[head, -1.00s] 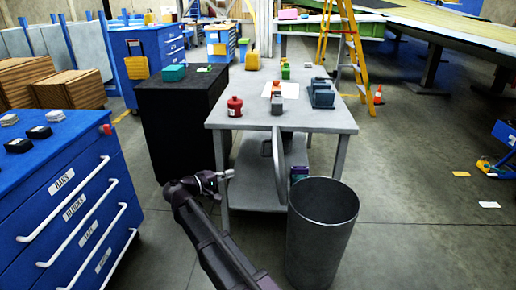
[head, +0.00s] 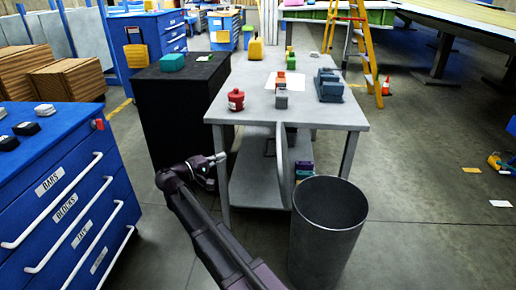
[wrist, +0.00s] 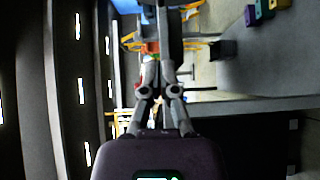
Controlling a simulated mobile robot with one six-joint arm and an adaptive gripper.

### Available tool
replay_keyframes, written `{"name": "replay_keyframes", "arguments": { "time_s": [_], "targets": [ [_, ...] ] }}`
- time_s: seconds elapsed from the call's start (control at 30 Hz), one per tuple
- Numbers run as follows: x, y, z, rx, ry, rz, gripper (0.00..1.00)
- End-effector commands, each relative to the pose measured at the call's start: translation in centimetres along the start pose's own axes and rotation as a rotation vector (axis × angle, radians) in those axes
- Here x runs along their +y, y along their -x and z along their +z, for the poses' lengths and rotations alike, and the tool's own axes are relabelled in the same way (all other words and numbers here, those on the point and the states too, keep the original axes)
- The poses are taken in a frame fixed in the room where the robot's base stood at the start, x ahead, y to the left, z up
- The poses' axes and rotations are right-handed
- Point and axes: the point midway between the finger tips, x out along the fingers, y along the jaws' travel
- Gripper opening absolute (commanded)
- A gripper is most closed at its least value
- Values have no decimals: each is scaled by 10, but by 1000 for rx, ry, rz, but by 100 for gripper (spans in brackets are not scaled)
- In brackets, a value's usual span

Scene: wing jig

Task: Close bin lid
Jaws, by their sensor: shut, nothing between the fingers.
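The grey metal bin (head: 327,225) stands on the floor at the front right in the head view, with its round mouth uncovered. Its lid (head: 281,168) is raised upright at the bin's left rear, seen nearly edge-on as a thin grey curved plate. My gripper (head: 222,157) is left of the lid, apart from it, near the front-left leg of the table. In the wrist view my gripper (wrist: 160,65) has its fingers together with nothing between them. I cannot make out the bin or its lid surely in the wrist view.
A grey table (head: 240,110) with a lower shelf stands behind the bin, carrying a red canister (head: 236,100) and blocks. A black cabinet (head: 175,115) stands left of it. A blue drawer cabinet (head: 65,200) is at left. Floor right of the bin is clear.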

Motion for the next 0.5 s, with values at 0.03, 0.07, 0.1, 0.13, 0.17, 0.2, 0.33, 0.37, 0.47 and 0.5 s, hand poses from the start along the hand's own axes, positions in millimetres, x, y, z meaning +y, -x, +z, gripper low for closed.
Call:
{"name": "replay_keyframes", "arguments": {
  "time_s": [0.03,0.07,0.1,0.13,0.17,0.2,0.33,0.37,0.47,0.5],
  "targets": [
    [0,-1,0,-1,0,0,0],
    [0,-2,1,-2,0,0,0],
    [0,-3,1,-3,0,0,0],
    [0,-4,1,-3,0,0,0],
    [0,-5,1,-4,0,0,0],
    [0,-7,1,-5,0,0,0],
    [0,-16,2,-7,0,0,0],
    [0,-18,2,-7,0,0,0],
    [0,-28,2,-7,0,0,0],
    [0,-34,2,-8,0,0,0]
  ]
}}
